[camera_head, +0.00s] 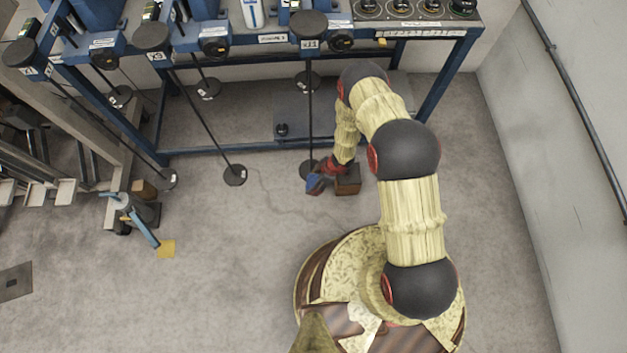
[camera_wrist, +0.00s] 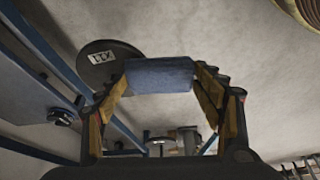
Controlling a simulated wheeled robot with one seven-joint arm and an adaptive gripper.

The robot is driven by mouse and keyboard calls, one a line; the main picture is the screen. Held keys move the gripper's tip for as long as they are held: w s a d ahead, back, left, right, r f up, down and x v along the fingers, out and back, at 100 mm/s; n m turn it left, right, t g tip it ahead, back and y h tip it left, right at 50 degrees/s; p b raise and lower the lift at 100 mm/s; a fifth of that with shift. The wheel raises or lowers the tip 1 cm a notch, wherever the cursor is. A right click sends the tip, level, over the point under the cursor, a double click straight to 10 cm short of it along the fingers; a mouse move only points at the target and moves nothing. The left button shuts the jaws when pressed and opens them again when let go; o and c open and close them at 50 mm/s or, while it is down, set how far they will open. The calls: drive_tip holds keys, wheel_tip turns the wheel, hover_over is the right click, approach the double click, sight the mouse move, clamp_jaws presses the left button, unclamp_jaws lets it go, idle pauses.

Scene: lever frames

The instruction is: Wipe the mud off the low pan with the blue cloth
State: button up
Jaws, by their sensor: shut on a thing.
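My gripper (camera_wrist: 160,98) is shut on the blue cloth (camera_wrist: 160,75), which spans between its two fingertips in the wrist view. In the head view the cloth (camera_head: 314,183) shows low near the floor, at the foot of a long rod. A dark round pan (camera_wrist: 98,62) with a white label lies just beyond the cloth in the wrist view, and the cloth overlaps its edge. I cannot tell whether they touch. In the head view this pan (camera_head: 308,165) is partly hidden by my arm and gripper. I cannot make out mud on it.
A blue frame (camera_head: 225,147) with hanging rods and several dark discs stands at the back. Another low disc (camera_head: 235,175) hangs to the left.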

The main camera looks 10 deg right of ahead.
drive_tip(key=shift+s+r+p, duration=0.3)
drive_tip(key=shift+r+p, duration=0.35)
drive_tip(key=shift+r, duration=0.3)
drive_tip(key=shift+s+r+p, duration=0.25)
drive_tip(key=shift+r+p, duration=0.4)
drive_tip(key=shift+r, duration=0.3)
drive_tip(key=shift+s+r+p, duration=0.3)
drive_tip(key=shift+r+p, duration=0.35)
drive_tip(key=shift+r, duration=0.3)
drive_tip(key=shift+f, duration=0.1)
drive_tip(key=s+d+r+m+t+h, duration=0.1)
drive_tip(key=s+d+r+m+t, duration=0.1)
drive_tip(key=d+r+m, duration=0.5)
drive_tip(key=w+d+r+m+h+p, duration=0.1)
drive_tip(key=w+d+r+m, duration=0.2)
drive_tip(key=r, duration=1.5)
drive_tip(key=w+d+r+m+t+h+p, duration=0.1)
drive_tip(key=w+r+m, duration=0.4)
drive_tip(key=r, duration=1.3)
drive_tip(key=w+d+h, duration=0.1)
drive_tip(key=d, duration=0.1)
drive_tip(key=shift+w+d+m, duration=0.15)
drive_tip(key=shift+d+m, duration=0.15)
drive_tip(key=shift+d, duration=0.05)
drive_tip(key=shift+p, duration=0.3)
